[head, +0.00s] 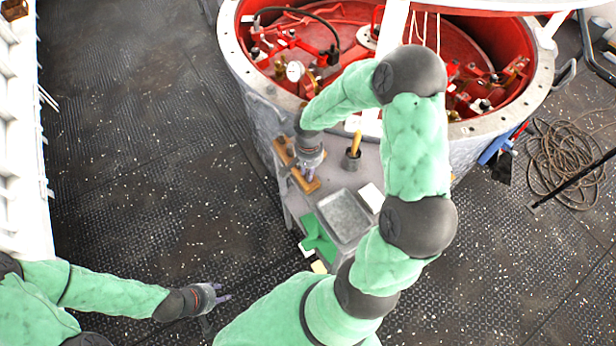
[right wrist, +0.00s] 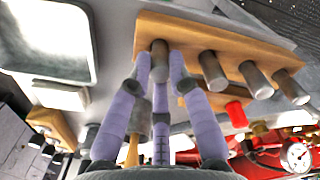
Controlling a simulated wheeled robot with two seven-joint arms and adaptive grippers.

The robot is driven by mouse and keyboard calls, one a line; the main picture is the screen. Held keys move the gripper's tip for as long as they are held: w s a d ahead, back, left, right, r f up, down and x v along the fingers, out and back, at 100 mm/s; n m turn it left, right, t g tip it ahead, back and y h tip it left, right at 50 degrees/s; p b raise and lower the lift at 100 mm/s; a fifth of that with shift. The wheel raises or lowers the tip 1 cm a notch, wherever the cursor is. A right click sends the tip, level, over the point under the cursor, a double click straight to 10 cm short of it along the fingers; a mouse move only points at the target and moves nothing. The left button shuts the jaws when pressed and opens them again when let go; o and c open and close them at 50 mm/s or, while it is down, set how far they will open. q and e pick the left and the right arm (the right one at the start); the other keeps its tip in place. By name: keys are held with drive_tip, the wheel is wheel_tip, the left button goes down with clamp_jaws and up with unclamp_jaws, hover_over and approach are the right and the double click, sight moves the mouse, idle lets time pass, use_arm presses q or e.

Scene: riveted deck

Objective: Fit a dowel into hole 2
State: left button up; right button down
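A wooden block (head: 305,180) lies on the grey work surface; in the right wrist view this block (right wrist: 190,42) has several grey dowels (right wrist: 213,71) standing in a row. My right gripper (head: 307,170) is over the block. In the right wrist view its fingertips (right wrist: 160,62) are closed around one grey dowel (right wrist: 159,58) at the end of the row. That dowel overlaps the block, and I cannot tell how deep it sits. Hole numbers are not readable. My left gripper (head: 226,297) is empty, fingers apart, over the floor.
A second wooden block (head: 283,152) sits beside the first; a red dowel (right wrist: 236,113) shows near it. A cup with a yellow handle (head: 352,152), a metal tray (head: 345,216) and a green item (head: 318,238) share the surface. A large red-lined drum (head: 262,95) stands behind.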

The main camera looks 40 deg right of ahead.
drive_tip(key=shift+r, duration=0.25)
drive_tip(key=shift+r+p, duration=1.7)
drive_tip(key=shift+r, duration=0.8)
